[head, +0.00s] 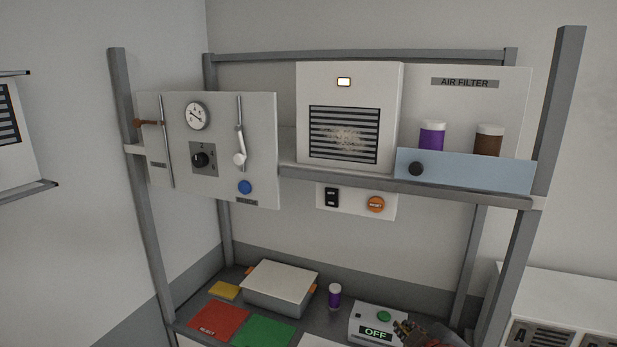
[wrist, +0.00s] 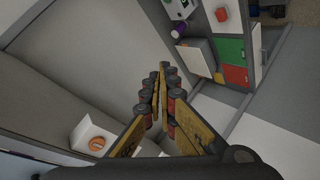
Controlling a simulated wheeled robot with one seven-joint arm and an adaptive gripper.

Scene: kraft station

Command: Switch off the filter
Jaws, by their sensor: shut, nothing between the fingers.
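The air filter (head: 350,85) is a white box on the upper shelf, with a lit lamp (head: 344,82) and a dusty dark grille (head: 344,134). Below it hangs a white panel (head: 353,204) with a black rocker switch (head: 331,197) and an orange reset button (head: 376,204). My gripper (head: 404,328) is low at the right in the head view, below and apart from that panel. In the wrist view my gripper (wrist: 161,68) is shut and empty. An orange button (wrist: 97,143) on a white panel shows there at lower left; I cannot make out the switch.
A blue-grey guard (head: 465,170) with a black knob fronts bottles on the shelf. A control panel (head: 220,150) hangs at left. A box reading OFF (head: 362,325) with a green button stands beside my gripper. A lidded bin (head: 280,288) and a purple bottle (head: 334,296) stand on the bench.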

